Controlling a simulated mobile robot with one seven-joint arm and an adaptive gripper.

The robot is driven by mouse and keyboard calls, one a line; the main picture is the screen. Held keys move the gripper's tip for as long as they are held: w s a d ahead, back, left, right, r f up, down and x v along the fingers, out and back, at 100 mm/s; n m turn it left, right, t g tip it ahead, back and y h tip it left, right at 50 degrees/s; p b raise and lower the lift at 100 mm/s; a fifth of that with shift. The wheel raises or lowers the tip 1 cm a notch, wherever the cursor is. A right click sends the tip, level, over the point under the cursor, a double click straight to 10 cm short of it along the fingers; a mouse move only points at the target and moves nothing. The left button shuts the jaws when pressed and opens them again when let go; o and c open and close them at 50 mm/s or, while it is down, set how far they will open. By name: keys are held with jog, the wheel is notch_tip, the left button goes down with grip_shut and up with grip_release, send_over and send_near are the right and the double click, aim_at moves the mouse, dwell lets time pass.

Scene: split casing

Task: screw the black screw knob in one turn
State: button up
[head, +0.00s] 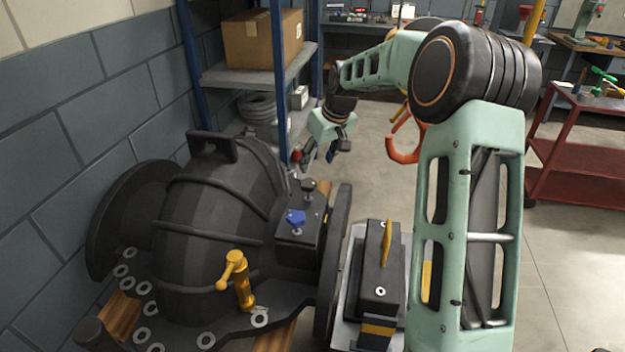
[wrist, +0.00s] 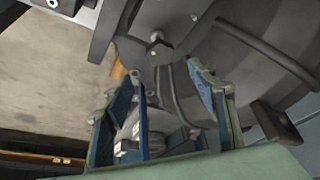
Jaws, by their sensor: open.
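The black screw knob (head: 308,186) stands on a small dark block at the right side of the dark ribbed casing (head: 215,225).
A yellow valve handle (head: 236,277) stands at the casing's front. A dark block with a yellow lever (head: 386,245) stands to the right. A shelf (head: 245,75) with a cardboard box (head: 262,38) is behind. A red cart (head: 580,150) is far right, with open floor before it.

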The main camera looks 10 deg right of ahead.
aim_at(308, 183)
jog(key=x, duration=1)
jog(key=shift+f, duration=0.1)
jog(key=shift+c, duration=0.3)
jog(key=c, duration=1.1)
jog(key=shift+a, duration=0.1)
